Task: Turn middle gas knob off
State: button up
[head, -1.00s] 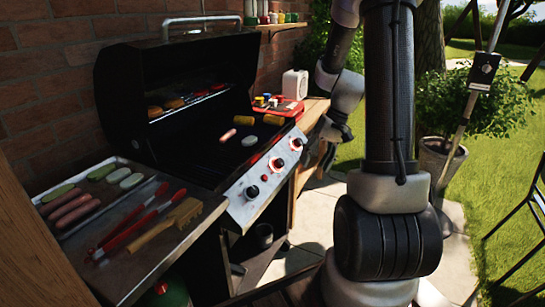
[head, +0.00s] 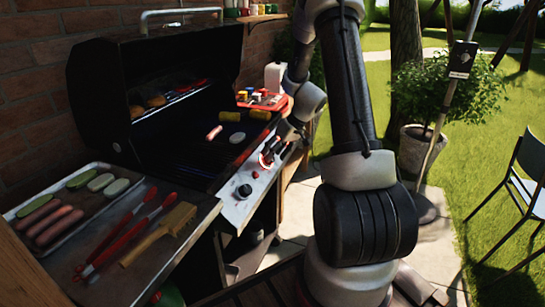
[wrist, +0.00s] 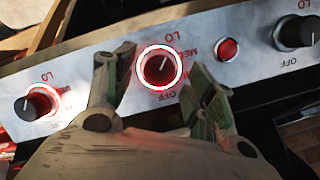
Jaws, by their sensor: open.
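The middle gas knob (wrist: 158,67) is dark with a bright red-white lit ring around it, on the grill's silver control panel (wrist: 255,67). In the head view, the middle knob (head: 266,160) is partly hidden by my gripper (head: 272,147). In the wrist view, my gripper (wrist: 160,68) is open, with one fingertip on each side of the middle knob. I cannot tell whether the fingers touch it. The knob's white pointer line tilts toward the upper right in the wrist view, and an OFF label shows below it.
Another knob (wrist: 38,103) glows red at the wrist view's left. An unlit knob (wrist: 297,33) and a red button (wrist: 227,48) are on its right. The open grill (head: 190,145) holds food.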

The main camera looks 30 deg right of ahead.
jog(key=shift+x, duration=0.95)
jog(key=c, duration=1)
